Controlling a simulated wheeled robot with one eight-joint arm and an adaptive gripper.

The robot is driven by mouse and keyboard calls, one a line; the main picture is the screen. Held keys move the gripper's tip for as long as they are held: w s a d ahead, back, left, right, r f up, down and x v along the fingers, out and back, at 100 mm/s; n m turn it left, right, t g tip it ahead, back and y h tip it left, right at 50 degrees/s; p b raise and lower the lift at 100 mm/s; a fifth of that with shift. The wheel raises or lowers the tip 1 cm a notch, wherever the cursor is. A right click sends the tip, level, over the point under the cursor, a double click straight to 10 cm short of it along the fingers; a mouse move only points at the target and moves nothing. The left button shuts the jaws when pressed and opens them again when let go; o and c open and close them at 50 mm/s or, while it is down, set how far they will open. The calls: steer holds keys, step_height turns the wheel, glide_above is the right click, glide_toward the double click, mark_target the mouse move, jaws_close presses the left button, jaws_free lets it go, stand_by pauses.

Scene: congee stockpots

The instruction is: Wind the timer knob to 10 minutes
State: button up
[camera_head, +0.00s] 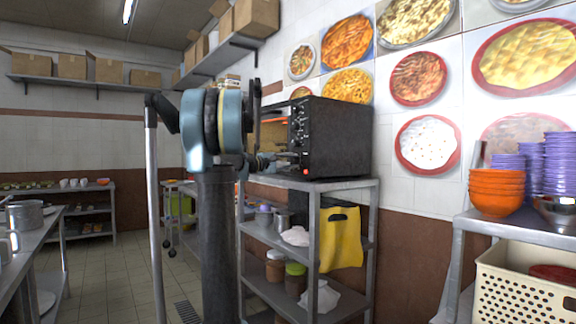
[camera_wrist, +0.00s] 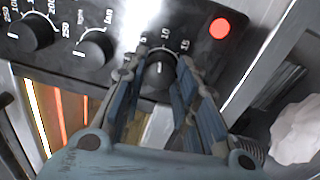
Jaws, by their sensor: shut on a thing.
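The timer knob (camera_wrist: 160,74) is a black round knob with a white pointer mark, on the dark control panel in the wrist view. Numbers including 10 and 15 are printed around it. My gripper (camera_wrist: 163,66) has its fingers on either side of this knob and is shut on it. The oven (camera_head: 335,137) is a black box on a metal shelf in the head view, its panel facing left toward my gripper (camera_head: 262,160). The knob is too small and covered to make out in the head view.
Two more black knobs (camera_wrist: 97,46) (camera_wrist: 34,33) and a red round light (camera_wrist: 220,28) are on the same panel. Glowing heating bars show beside the panel. The metal shelf (camera_head: 330,184) below holds jars, a pot and a yellow bag (camera_head: 341,238). Orange bowls (camera_head: 497,192) stand at right.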

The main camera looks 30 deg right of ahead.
steer(key=shift+f+m, duration=0.1)
steer(key=shift+m, duration=0.5)
steer(key=o, duration=1.1)
steer(key=shift+a, duration=0.1)
steer(key=a, duration=0.8)
steer(key=s+a, duration=0.1)
steer(key=a, duration=0.3)
steer(key=shift+f, duration=0.4)
steer(key=shift+d, duration=0.1)
